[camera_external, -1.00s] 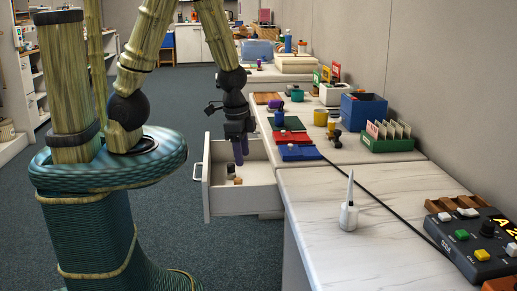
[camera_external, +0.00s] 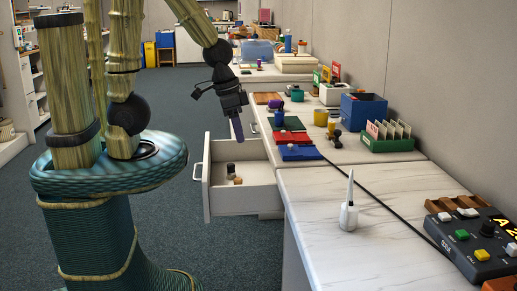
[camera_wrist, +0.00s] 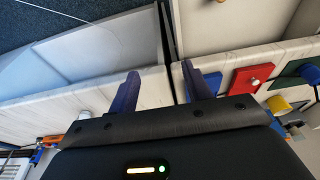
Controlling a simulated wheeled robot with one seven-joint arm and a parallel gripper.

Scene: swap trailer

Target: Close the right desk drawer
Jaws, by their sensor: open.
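The white desk drawer (camera_external: 245,202) stands pulled out from the desk in the outside view, with a pale handle (camera_external: 198,172) on its front. Small dark and tan items (camera_external: 233,175) lie inside it. My gripper (camera_external: 238,132) hangs above the drawer's far part, its dark purple-blue fingers pointing down, apart from the handle. In the wrist view my gripper (camera_wrist: 158,88) has two fingers spread apart with nothing held between them. Pale panels and a dark gap fill the top of that view; I cannot tell which panel is the drawer.
Carpeted floor is clear left of the drawer.

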